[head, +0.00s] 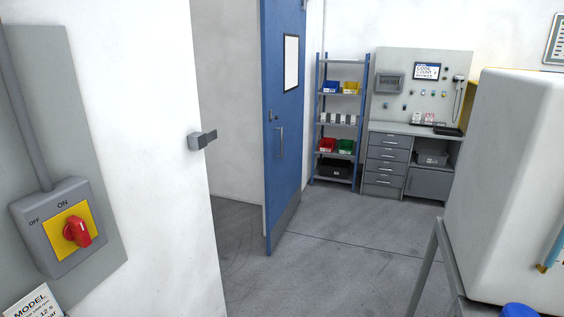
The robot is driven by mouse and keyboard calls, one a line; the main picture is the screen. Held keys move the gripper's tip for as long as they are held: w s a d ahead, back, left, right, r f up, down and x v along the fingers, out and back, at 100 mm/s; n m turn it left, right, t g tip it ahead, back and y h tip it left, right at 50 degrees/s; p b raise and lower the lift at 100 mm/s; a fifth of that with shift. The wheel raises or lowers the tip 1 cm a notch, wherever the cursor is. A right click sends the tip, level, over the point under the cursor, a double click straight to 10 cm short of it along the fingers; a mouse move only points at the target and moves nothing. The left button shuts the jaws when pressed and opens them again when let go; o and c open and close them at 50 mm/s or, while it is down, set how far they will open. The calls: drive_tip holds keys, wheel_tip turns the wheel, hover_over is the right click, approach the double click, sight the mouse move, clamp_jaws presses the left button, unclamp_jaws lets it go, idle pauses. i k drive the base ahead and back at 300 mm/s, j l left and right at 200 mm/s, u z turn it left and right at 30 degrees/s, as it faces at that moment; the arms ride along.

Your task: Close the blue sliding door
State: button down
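The blue door (284,120) stands open in the middle of the head view, seen at an angle. It has a small window or white panel (291,62), a vertical pull handle (280,142) and a small lock fitting above the handle. A grey strip runs along its bottom. To its left is the doorway opening (230,110), with a plain wall behind. A dark grey latch piece (203,140) sticks out from the white wall's edge at the left of the opening. My gripper is not in view.
A grey switch box with a red knob (77,231) is on the near left wall. A blue-post shelf (337,122) with bins and a grey workbench (412,150) stand at the back. A large white machine (510,180) fills the right. Floor before the door is clear.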

sight(283, 22)
drive_tip(key=i, duration=4.4)
drive_tip(key=i+l+u, duration=0.1)
drive_tip(key=i+u, duration=0.15)
drive_tip(key=i, duration=0.35)
drive_tip(key=i+l+u, duration=0.25)
drive_tip(key=i, duration=0.35)
